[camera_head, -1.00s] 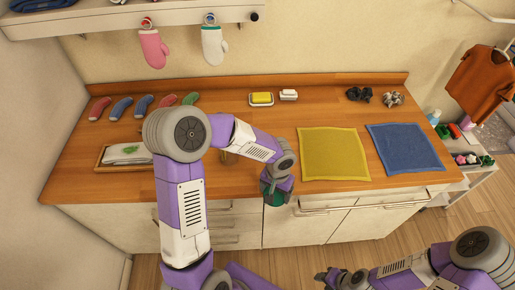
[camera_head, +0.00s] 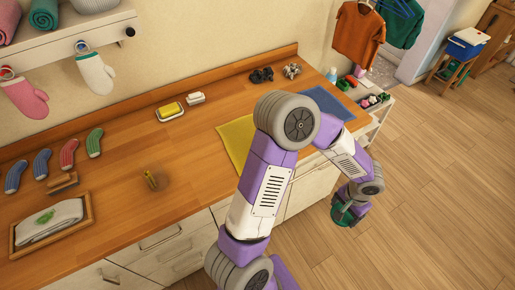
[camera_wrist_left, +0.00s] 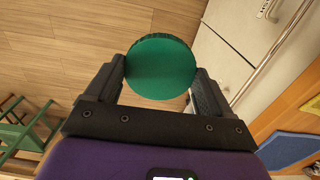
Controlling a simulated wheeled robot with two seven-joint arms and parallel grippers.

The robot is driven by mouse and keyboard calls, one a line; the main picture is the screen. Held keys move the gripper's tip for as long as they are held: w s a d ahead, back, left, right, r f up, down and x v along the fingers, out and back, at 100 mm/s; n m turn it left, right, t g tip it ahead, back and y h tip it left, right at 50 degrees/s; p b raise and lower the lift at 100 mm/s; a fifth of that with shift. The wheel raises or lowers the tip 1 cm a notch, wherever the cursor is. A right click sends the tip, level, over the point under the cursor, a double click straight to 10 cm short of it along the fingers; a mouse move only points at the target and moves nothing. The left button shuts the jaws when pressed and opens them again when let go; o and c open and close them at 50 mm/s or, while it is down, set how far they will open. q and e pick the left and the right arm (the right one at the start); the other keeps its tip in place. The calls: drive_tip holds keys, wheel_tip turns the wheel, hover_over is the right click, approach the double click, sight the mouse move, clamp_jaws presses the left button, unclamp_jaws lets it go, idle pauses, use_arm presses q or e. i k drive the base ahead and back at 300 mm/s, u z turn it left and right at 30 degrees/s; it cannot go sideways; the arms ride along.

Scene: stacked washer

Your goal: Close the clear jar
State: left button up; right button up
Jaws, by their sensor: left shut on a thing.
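A round green lid (camera_wrist_left: 160,67) is clamped between the two fingers of my left gripper (camera_wrist_left: 162,80) in the left wrist view. In the head view my left gripper (camera_head: 350,207) holds it at the lower right, over the wooden floor beyond the counter's front edge. No other jar can be made out. My right gripper is not in view.
The wooden counter (camera_head: 115,195) holds a tray with a folded cloth (camera_head: 50,222), several coloured socks (camera_head: 68,152), a yellow soap dish (camera_head: 170,112), a yellow cloth (camera_head: 232,140) and a blue cloth (camera_head: 327,102). A cart (camera_head: 372,115) stands beyond its right end.

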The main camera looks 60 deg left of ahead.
sight(159, 181)
drive_tip(key=z, duration=0.45)
drive_tip(key=k, duration=0.9)
drive_tip(key=u, duration=2.8)
